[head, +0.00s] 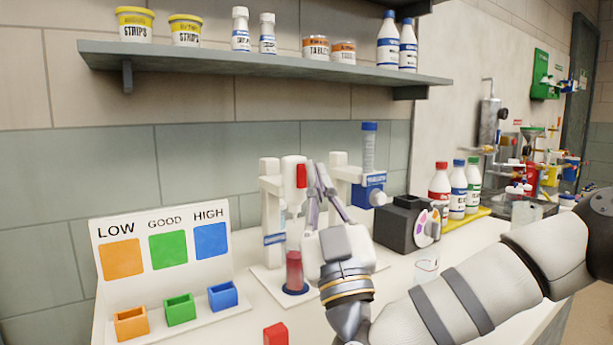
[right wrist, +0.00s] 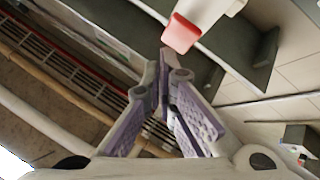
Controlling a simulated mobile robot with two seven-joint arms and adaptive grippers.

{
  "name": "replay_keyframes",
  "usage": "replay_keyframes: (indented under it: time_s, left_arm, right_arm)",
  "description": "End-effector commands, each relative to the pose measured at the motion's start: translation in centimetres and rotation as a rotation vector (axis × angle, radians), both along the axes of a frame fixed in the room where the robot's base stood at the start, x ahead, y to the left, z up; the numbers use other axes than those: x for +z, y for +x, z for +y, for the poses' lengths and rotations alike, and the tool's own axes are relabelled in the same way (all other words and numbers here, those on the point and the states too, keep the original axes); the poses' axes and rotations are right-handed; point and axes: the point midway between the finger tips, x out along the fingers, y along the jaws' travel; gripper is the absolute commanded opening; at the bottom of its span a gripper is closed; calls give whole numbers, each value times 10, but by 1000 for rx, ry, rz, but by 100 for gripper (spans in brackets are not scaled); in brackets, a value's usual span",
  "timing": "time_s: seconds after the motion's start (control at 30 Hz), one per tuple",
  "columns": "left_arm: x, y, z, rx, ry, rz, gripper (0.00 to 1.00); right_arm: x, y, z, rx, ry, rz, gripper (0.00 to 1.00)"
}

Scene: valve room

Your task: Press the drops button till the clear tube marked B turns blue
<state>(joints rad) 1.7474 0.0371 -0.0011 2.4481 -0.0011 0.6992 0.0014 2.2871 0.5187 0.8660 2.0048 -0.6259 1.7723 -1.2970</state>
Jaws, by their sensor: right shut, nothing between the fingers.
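A white dispenser stand (head: 271,190) on the counter carries a red button (head: 301,176) on its white head. The button also shows in the right wrist view (right wrist: 181,35). A tube with red contents (head: 294,268) stands in a dark blue ring below the head. I cannot read a B mark on any tube. My right gripper (head: 320,168) is shut and empty, its fingers pointing up just right of the button. In the right wrist view the fingertips (right wrist: 166,62) are close to the button; I cannot tell whether they touch it. My left gripper is not in view.
A blue-capped clear bottle (head: 369,148) sits on a blue-labelled holder to the right. Behind my arm are a dark box with a colour dial (head: 400,222) and several capped bottles (head: 458,190). A LOW/GOOD/HIGH board (head: 165,250) with coloured bins stands left. A shelf (head: 250,63) hangs above.

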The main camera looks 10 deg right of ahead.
Motion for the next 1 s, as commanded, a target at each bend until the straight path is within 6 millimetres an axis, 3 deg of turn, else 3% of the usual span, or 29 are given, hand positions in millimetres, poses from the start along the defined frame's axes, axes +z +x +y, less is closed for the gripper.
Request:
replay_keyframes:
  time_s: [1.0]
  left_arm:
    - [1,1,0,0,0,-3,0]
  right_arm:
    - [0,12,5,1,-1,0,0]
